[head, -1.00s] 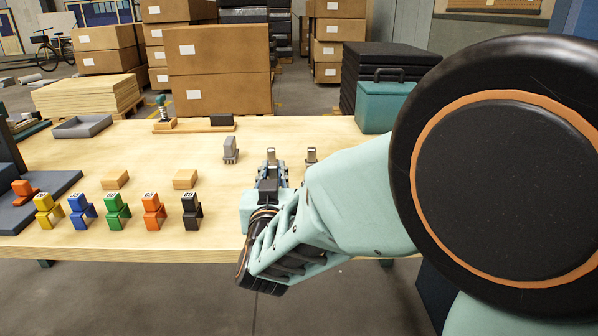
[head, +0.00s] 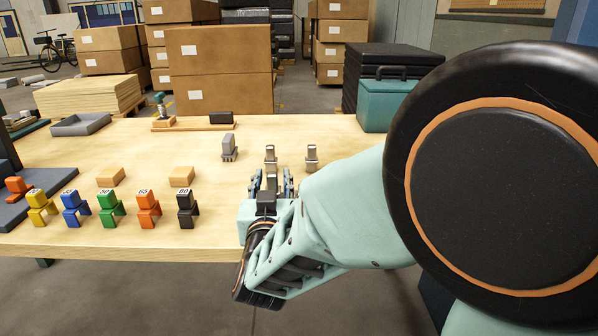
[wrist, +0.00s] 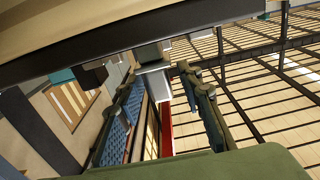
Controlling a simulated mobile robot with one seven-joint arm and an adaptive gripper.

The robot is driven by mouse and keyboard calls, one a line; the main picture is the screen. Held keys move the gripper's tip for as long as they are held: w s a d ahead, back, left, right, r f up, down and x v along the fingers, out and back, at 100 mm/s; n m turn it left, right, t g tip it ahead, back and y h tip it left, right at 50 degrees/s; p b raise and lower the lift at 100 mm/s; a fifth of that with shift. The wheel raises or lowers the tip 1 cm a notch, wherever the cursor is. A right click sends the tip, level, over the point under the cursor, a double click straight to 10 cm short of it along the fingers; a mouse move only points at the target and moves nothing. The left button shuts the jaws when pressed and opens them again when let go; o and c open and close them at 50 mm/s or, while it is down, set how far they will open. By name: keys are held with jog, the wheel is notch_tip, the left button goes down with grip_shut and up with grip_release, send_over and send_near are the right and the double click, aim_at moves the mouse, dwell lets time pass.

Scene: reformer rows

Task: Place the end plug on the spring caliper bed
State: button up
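Three small upright metal-grey pieces stand on the table: a wider grey one (head: 229,149), a slim one (head: 270,157) and another slim one (head: 311,157). I cannot tell for sure which is the end plug. My gripper (head: 272,182) is low over the near table, just in front of the middle slim piece, fingers apart. In the wrist view the fingers (wrist: 165,100) also stand apart, with a grey metal piece (wrist: 152,60) near their tips. A wooden board (head: 193,127) with a green-handled clamp and a black block lies at the back; it may be the spring caliper bed.
Several numbered coloured blocks (head: 111,207) line the front left, with wooden blocks (head: 181,176) behind. A dark plate (head: 50,180) and grey tray (head: 80,124) lie left. A teal case (head: 387,104) stands back right.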

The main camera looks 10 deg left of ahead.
jog(key=shift+r, duration=0.2)
jog(key=shift+s, duration=0.3)
jog(key=v, duration=1)
jog(key=shift+f, duration=0.1)
jog(key=shift+v, duration=0.75)
